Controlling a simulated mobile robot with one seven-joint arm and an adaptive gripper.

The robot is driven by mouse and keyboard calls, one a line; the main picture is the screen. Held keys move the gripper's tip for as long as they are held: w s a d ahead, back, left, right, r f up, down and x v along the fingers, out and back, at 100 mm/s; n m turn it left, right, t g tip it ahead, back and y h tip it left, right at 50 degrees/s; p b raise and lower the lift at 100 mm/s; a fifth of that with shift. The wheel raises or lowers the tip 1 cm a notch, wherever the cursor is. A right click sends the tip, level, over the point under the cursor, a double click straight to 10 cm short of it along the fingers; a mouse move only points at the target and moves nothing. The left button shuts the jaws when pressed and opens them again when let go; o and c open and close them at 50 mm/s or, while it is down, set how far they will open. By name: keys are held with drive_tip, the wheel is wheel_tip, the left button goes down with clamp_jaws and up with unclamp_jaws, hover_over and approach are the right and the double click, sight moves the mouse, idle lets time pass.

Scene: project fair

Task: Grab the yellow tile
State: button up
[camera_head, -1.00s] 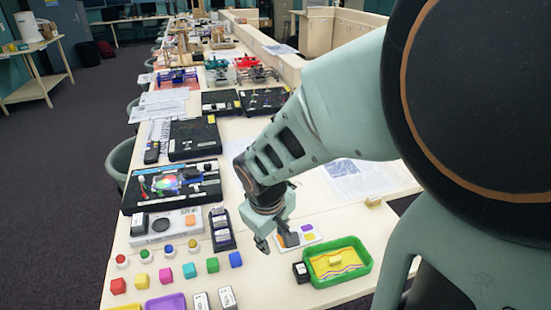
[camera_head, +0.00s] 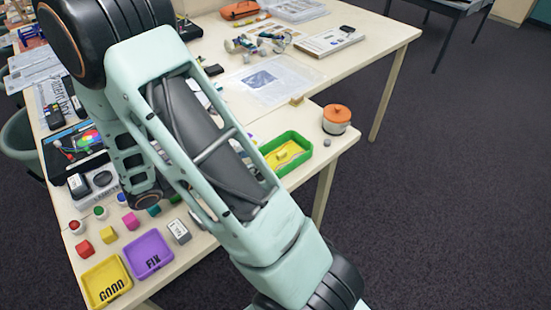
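A small yellow block (camera_head: 283,155) lies on the yellow sheet inside the green tray (camera_head: 307,150), just right of my arm. My arm crosses the middle of the view and covers part of the table. Its wrist end reaches down at the left, near the coloured cubes. My gripper's fingers are hidden, so I cannot see whether they touch anything.
A yellow tray marked GOOD (camera_head: 121,269) and a purple tray marked FIX (camera_head: 163,241) stand at the front edge.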

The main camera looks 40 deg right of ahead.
sight(280, 153)
drive_tip(key=x, duration=0.5)
drive_tip(key=shift+f+p+x, duration=0.15)
drive_tip(key=shift+p+x, duration=0.2)
drive_tip(key=shift+x, duration=1.1)
drive_tip(key=shift+f+p+x, duration=0.1)
drive_tip(key=shift+p+x, duration=0.2)
drive_tip(key=shift+x, duration=1.15)
drive_tip(key=shift+w+a, duration=0.1)
drive_tip(key=shift+c, duration=0.4)
clamp_jaws()
